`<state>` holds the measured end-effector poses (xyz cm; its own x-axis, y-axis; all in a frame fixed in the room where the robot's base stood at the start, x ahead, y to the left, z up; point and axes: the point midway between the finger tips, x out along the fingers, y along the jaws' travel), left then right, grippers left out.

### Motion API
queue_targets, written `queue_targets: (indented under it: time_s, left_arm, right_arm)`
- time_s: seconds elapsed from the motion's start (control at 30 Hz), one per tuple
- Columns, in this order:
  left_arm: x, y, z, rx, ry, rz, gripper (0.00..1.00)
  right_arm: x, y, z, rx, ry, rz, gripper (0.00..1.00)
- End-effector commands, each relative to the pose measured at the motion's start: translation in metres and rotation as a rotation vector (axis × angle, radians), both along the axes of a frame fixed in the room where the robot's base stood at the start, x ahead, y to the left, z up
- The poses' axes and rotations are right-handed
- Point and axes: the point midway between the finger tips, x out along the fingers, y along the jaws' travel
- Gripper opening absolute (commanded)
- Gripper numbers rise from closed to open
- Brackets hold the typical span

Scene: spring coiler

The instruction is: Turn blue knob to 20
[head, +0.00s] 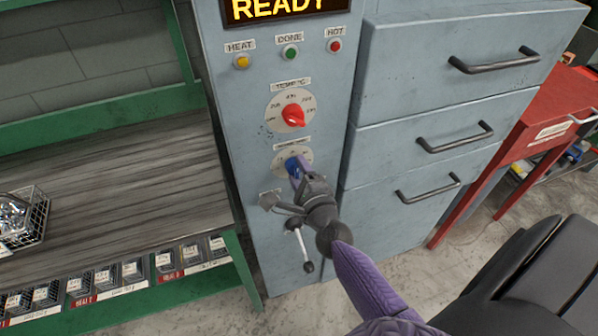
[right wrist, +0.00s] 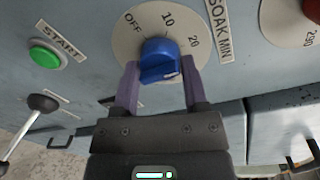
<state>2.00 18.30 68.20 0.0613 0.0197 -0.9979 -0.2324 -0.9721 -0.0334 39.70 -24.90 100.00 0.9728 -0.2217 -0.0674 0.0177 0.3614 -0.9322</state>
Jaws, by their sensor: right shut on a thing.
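The blue knob (head: 291,164) sits on the grey machine's front panel, below the red knob. In the right wrist view the blue knob (right wrist: 160,60) is at the centre of a pale dial (right wrist: 124,40) marked OFF, 10 and 20, beside a SOAK MIN label (right wrist: 219,30). My right gripper (head: 296,172) is at the knob in the head view. In the right wrist view the purple fingers of my right gripper (right wrist: 160,70) stand on both sides of the knob, shut on it. I cannot tell which mark the knob points to. My left gripper is not in view.
The red knob (head: 293,116) is just above. A green START button (right wrist: 45,54) and a black-ended lever (right wrist: 38,104) are near the dial. Grey drawers (head: 430,150) with handles are on the right. A workbench (head: 100,180) with a wire basket (head: 38,222) is on the left.

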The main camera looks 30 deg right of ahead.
Motion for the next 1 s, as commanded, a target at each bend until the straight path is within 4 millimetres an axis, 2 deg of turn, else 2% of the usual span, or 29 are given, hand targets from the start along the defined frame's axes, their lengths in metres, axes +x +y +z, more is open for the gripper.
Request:
queue_targets:
  time_s: [0.43,0.47,0.57,0.6,0.87,1.0]
  left_arm:
    - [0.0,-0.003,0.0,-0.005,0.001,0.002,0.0]
    - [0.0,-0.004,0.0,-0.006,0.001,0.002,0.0]
    - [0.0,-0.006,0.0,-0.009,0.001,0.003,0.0]
    - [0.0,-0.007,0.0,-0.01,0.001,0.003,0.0]
    - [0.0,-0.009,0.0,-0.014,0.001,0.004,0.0]
    - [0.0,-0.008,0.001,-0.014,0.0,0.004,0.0]
  right_arm:
    - [0.001,-0.001,0.002,0.007,-0.006,-0.002,0.0]
    - [0.001,-0.001,0.002,0.007,-0.006,-0.002,0.62]
    - [0.0,-0.001,0.002,0.006,-0.005,-0.002,0.83]
    - [0.0,-0.001,0.001,0.006,-0.005,-0.002,0.89]
    - [-0.001,0.0,0.001,0.006,-0.003,-0.001,0.89]
    - [-0.017,0.004,0.001,0.006,0.0,0.0,0.89]
